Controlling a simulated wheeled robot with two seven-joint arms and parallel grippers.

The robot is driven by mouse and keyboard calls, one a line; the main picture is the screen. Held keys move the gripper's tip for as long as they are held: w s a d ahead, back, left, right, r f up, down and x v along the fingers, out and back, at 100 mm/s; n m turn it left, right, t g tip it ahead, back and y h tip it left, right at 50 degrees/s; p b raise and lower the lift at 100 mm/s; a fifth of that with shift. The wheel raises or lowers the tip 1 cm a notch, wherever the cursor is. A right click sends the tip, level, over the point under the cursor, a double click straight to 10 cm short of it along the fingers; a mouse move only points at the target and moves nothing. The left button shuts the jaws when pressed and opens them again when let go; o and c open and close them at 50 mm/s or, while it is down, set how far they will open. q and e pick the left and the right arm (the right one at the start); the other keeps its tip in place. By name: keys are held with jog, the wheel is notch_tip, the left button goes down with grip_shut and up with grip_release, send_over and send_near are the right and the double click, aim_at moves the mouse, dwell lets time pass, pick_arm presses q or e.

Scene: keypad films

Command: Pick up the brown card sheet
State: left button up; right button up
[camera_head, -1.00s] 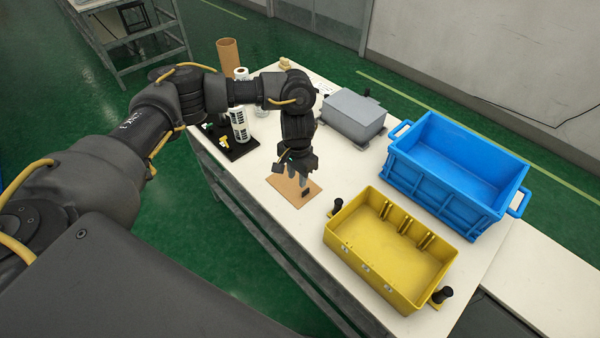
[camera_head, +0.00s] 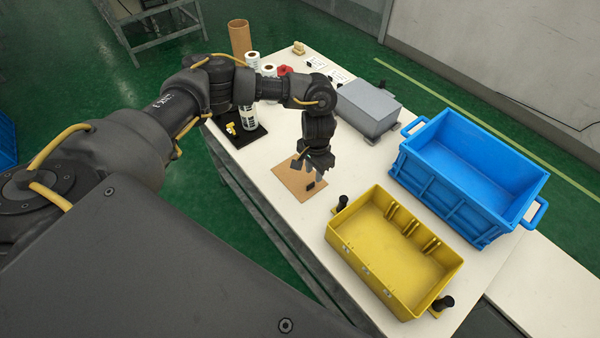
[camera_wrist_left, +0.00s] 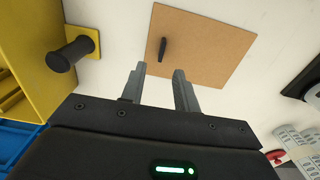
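The brown card sheet (camera_head: 287,181) lies flat on the white table, with a small black upright tab (camera_head: 309,187) on it. In the left wrist view the sheet (camera_wrist_left: 212,48) fills the upper middle, and the tab (camera_wrist_left: 163,49) stands near its left side. My left gripper (camera_head: 315,172) hangs over the sheet's right side, pointing down. In the wrist view its fingers (camera_wrist_left: 160,69) are apart with nothing between them, and the tab shows just beyond the tips. I cannot tell the exact height above the sheet. My right gripper is not in view.
A yellow bin (camera_head: 347,246) with black knobs beside it stands close to the right of the sheet. A blue crate (camera_head: 425,186) is farther right. A grey box (camera_head: 369,105) is behind. White rolls (camera_head: 247,117) and a brown tube (camera_head: 239,38) stand back left.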

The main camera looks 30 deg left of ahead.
aim_at(312, 183)
pick_arm(q)
jog(key=shift+s+a+f+p, duration=0.15)
jog(key=shift+f+p, duration=0.3)
jog(key=shift+f, duration=2.1)
jog(key=shift+c, duration=0.4)
grip_shut()
